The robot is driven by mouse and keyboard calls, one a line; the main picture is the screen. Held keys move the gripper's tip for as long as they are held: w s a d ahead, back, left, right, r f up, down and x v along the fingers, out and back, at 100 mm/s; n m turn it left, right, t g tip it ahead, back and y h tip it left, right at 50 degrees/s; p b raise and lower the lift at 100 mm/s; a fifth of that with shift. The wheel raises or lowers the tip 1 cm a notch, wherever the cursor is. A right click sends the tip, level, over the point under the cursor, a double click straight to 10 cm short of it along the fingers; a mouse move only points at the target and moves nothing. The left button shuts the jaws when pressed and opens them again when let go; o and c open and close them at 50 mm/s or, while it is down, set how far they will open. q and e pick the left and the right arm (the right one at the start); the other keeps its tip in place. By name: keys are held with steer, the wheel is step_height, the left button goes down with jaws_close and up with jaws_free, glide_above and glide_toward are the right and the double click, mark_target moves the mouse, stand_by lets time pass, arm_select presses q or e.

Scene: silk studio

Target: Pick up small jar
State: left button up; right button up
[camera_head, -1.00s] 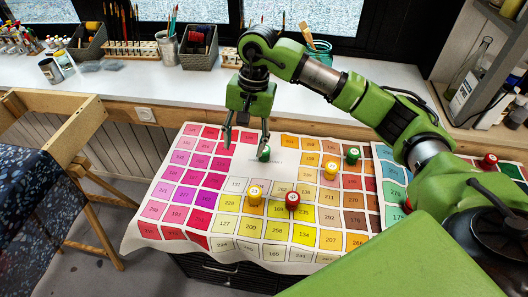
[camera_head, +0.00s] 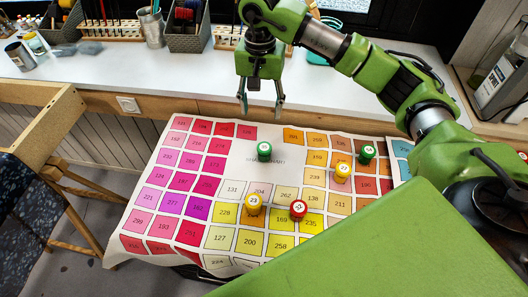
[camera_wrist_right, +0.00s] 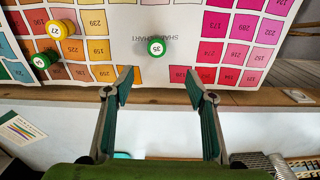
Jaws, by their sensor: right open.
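Several small jars with white numbered lids stand on the colour-chart cloth (camera_head: 143,245). A green jar (camera_head: 264,151) is on the white middle patch; it also shows in the right wrist view (camera_wrist_right: 156,47). Another green jar (camera_head: 367,154) and a yellow jar (camera_head: 342,172) stand to its right. A second yellow jar (camera_head: 253,204) and a red jar (camera_head: 298,210) stand nearer me. My right gripper (camera_head: 262,113) is open and empty, fingers pointing down, beyond the middle green jar and apart from it. In the wrist view the fingers (camera_wrist_right: 160,82) have that jar ahead of their gap.
A white counter (camera_head: 190,85) runs behind the cloth, with baskets, a metal cup (camera_head: 152,27) and brushes at its back. A wooden chair (camera_head: 65,130) stands at left. A shelf with a bottle (camera_head: 497,80) is at right. My arm crosses the right side.

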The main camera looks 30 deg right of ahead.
steer(key=b, duration=0.4)
glide_above(265, 147)
steer(key=a, duration=0.1)
step_height(265, 147, down, 5)
step_height(265, 147, down, 8)
steer(key=shift+w+f+p, duration=0.1)
steer(key=shift+w+p, duration=0.05)
steer(key=shift+p, duration=0.6)
steer(key=f+p, duration=0.1)
steer(key=f, duration=0.1)
steer(key=d+f, duration=0.1)
steer(key=f, duration=0.1)
steer(key=shift+f+p, duration=0.35)
steer(key=shift+f, duration=0.35)
arm_select(q)
steer(key=shift+s+f, duration=0.15)
steer(key=shift+f, duration=0.75)
arm_select(e)
steer(key=c, duration=1.2)
